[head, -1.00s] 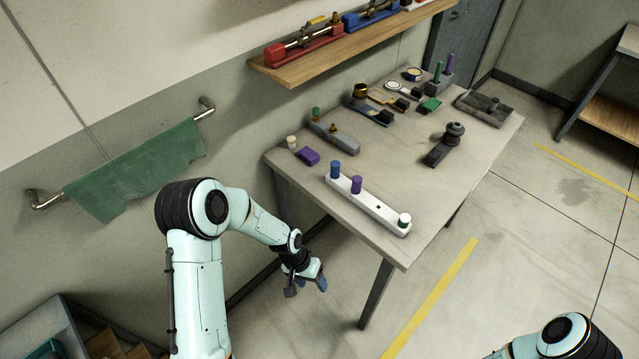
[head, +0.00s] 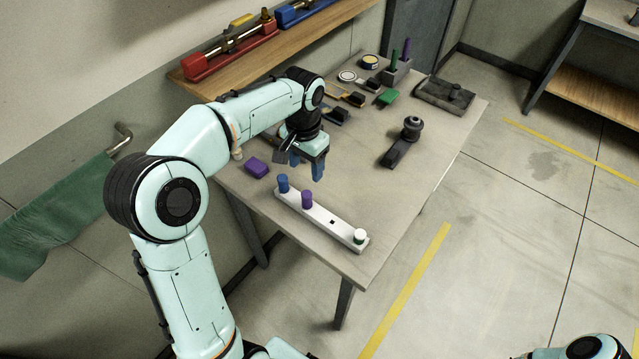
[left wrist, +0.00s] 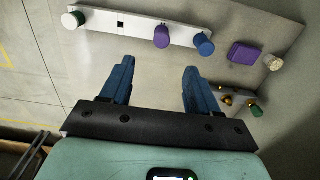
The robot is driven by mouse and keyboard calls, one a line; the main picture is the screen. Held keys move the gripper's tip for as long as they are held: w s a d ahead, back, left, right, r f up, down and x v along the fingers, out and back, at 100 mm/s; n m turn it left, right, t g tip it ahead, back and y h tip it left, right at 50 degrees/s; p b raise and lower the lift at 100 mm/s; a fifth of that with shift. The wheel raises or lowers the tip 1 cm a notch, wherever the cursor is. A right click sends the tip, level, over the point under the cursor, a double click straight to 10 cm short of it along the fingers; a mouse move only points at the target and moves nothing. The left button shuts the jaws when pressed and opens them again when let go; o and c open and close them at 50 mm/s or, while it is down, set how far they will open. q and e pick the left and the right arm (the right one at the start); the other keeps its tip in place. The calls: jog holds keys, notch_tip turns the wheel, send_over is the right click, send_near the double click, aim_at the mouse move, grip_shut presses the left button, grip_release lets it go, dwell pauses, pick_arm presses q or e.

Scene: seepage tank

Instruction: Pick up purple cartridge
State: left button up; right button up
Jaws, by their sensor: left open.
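A purple cylindrical cartridge (head: 307,200) stands upright in a white rack (head: 333,225) on the table. It also shows in the left wrist view (left wrist: 161,37), beyond the space between my fingers. A blue cartridge (head: 283,183) stands beside it, and a white cartridge with a green band (head: 360,236) is at the rack's near end. My left gripper (head: 306,168) is open and empty above the table, behind the rack and apart from the purple cartridge; its two blue fingers also show in the left wrist view (left wrist: 159,66). My right gripper is out of view.
A purple block (head: 257,167) lies left of the rack, near a cream knob (left wrist: 273,62). A black tool (head: 404,142) lies to the right. A grey holder (left wrist: 240,103) with brass and green pieces is close to my gripper.

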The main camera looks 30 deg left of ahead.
aim_at(306, 194)
pick_arm(q)
jog(key=f, duration=0.3)
jog(key=f+b, duration=0.1)
jog(key=f, duration=0.3)
jog(key=shift+s+f, duration=0.2)
jog(key=shift+f, duration=0.05)
jog(key=shift+w+f, duration=0.15)
jog(key=shift+f, duration=0.35)
notch_tip(306, 194, down, 5)
jog(key=shift+a+r, duration=0.1)
jog(key=shift+a, duration=0.05)
jog(key=c, duration=1.1)
